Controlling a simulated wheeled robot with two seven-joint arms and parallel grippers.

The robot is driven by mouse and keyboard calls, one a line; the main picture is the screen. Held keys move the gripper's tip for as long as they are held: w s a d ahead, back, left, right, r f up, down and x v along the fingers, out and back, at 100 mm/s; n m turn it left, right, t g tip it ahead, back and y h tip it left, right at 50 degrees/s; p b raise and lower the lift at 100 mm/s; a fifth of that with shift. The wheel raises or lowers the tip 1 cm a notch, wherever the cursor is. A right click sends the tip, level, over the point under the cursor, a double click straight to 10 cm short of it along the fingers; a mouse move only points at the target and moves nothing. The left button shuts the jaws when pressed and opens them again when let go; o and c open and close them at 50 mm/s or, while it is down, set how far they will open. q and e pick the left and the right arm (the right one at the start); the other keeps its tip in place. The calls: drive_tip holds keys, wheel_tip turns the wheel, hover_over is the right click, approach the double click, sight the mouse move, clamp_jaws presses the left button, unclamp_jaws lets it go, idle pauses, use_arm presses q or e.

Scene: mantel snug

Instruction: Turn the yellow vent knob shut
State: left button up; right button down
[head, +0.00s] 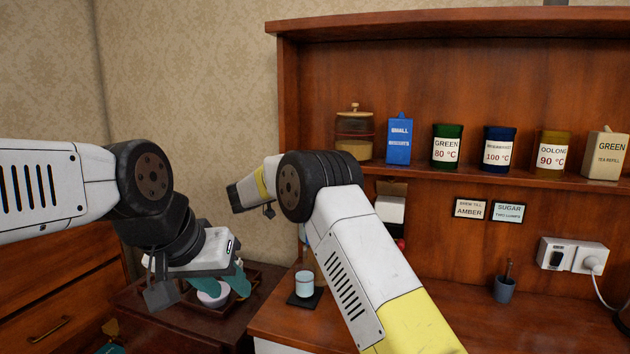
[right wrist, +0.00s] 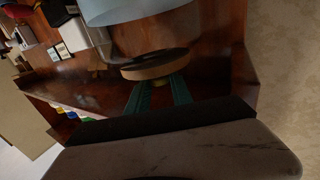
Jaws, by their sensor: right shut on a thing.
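A disc (right wrist: 155,66) with a tan rim and dark face sits just beyond the fingertips. The knob's markings and turn angle are too dark to read. In the head view my right fingers and the knob are hidden. My left gripper (head: 222,279), with teal fingers spread, points down over a white dish (head: 213,298) and holds nothing I can see.
The dish is by a dark tray (head: 262,272) at lower left. A pale cup (head: 304,284) stands on a dark coaster beside my right arm. Labelled tins, including a green canister (head: 447,146), line the shelf. A grey pot (head: 504,290) and wall socket (head: 573,255) are at right.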

drive_tip(key=shift+r+m+g+h, duration=0.15)
drive_tip(key=shift+m+g+h, duration=0.15)
drive_tip(key=shift+g, duration=0.1)
drive_tip(key=c, duration=1.2)
unclamp_jaws()
drive_tip(key=shift+v, duration=3.9)
